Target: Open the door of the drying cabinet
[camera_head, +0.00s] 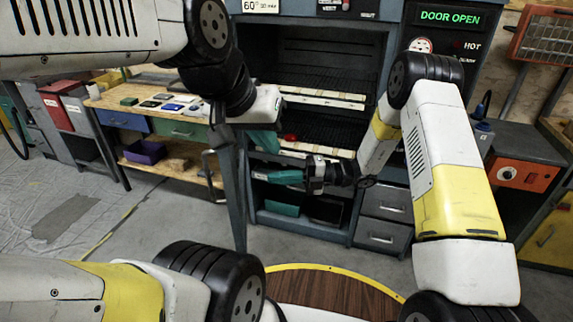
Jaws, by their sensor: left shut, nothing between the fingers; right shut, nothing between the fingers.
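The drying cabinet (370,100) stands ahead with its front open. Dark wire racks (325,75) and pale slats show inside. Its grey door (228,190) is swung out at the left side, seen almost edge-on, with a handle (208,168) on its left face. A panel sign (449,18) reads DOOR OPEN in green. My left gripper (265,142) is shut and empty, with teal fingers, in front of the opening just right of the door. My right gripper (275,177) is shut and empty, lower down, pointing left across the opening. Neither visibly touches the door.
A wooden workbench (150,108) with small items and drawers stands left of the door. A purple bin (145,151) is on its lower shelf. Grey drawers (383,220) are at the cabinet's lower right. An orange heater (545,38) is at far right.

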